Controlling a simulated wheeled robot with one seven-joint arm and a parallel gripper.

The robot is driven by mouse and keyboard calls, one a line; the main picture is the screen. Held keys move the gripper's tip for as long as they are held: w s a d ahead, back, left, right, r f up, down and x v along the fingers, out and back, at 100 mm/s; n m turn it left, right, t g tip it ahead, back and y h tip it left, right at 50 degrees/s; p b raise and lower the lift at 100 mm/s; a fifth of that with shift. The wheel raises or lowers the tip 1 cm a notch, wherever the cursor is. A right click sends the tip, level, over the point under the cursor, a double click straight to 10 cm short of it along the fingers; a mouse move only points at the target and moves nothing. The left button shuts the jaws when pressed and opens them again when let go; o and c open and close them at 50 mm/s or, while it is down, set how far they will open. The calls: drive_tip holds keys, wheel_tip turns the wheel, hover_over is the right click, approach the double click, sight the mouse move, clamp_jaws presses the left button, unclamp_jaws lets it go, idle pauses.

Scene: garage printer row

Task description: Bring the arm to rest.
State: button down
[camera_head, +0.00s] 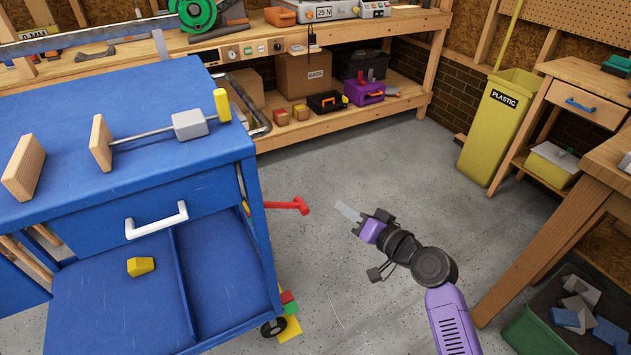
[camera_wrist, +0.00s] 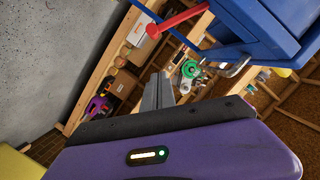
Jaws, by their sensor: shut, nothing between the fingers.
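My gripper (camera_head: 347,211) is at the end of my purple and black arm, over the open grey floor to the right of the blue cart (camera_head: 120,85). Its fingers are shut with nothing between them. In the wrist view the fingers of my gripper (camera_wrist: 158,92) show side by side in front of the purple housing. The gripper appears apart from the cart and from the red handle (camera_head: 287,205) that sticks out of the cart's side. The red handle also shows in the wrist view (camera_wrist: 178,18).
A workbench (camera_head: 350,37) with a lower shelf stands at the back. A yellow plastic bin (camera_head: 497,125) and a wooden table (camera_head: 590,200) stand at the right. A green crate (camera_head: 535,335) of scraps is at the lower right. The floor (camera_head: 365,160) between cart and bin is clear.

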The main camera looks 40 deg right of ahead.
drive_tip(key=s+d+r+h, duration=0.1)
drive_tip(key=s+r+h, duration=0.2)
drive_tip(key=s+h, duration=0.1)
drive_tip(key=s+a+r+n+y, duration=0.1)
drive_tip(key=s+a+n+y, duration=0.7)
drive_tip(key=s+a, duration=1.7)
wheel_tip(320, 180, up, 14)
drive_tip(key=s+n+g+h+p, duration=0.1)
drive_tip(key=h+p, duration=0.1)
drive_tip(key=p, duration=1.2)
drive_tip(key=shift+s+d+r+n, duration=0.2)
drive_tip(key=shift+d+n, duration=0.1)
drive_tip(key=shift+d, duration=0.1)
